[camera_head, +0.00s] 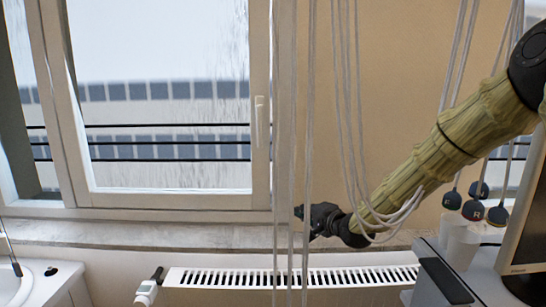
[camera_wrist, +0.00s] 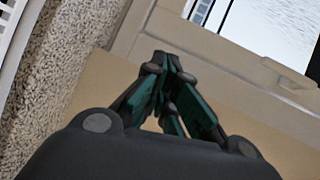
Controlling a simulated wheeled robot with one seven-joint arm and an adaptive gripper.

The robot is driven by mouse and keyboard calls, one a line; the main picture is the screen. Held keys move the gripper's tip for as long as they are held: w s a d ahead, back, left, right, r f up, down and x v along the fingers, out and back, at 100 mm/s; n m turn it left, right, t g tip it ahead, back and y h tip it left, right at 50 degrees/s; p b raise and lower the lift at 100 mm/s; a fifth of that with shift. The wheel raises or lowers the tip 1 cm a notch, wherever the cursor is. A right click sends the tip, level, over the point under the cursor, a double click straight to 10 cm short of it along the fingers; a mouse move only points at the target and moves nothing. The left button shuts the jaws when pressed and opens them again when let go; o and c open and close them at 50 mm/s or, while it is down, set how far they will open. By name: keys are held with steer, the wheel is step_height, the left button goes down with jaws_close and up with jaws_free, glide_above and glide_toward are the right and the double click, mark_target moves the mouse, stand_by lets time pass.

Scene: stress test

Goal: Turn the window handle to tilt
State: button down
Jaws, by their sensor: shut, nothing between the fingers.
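The window handle (camera_head: 259,118) is a small pale lever on the right upright of the white window sash (camera_head: 160,198) in the head view. It looks vertical, its lever seeming to point down. My gripper (camera_head: 300,212) is shut and empty, low and to the right of the handle, just above the sill, apart from the handle. In the wrist view the dark green fingertips (camera_wrist: 162,62) are together, near the pale window frame (camera_wrist: 225,55). A pale raised part (camera_wrist: 290,75) shows on that frame at the right; I cannot tell whether it is the handle.
White cables (camera_head: 293,150) hang in front of the wall and near my gripper. The stone sill (camera_head: 130,233) runs below the window, with a white radiator (camera_head: 290,277) beneath. A monitor (camera_head: 525,225) and dark round weights (camera_head: 474,209) are at the right. The sash looks closed.

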mark_target(260, 126)
step_height(260, 126, up, 21)
steer(key=w+t+y, duration=0.1)
steer(key=y, duration=0.1)
steer(key=shift+w+d+r+t, duration=0.2)
steer(key=shift+d+t, duration=0.1)
steer(key=s+a+p+x, duration=0.1)
steer(key=p+x, duration=0.4)
steer(key=x, duration=0.7)
steer(key=shift+a, duration=1.05)
steer(key=shift+r, duration=0.1)
steer(key=shift+w+a+y, duration=0.1)
steer(key=shift+y, duration=0.2)
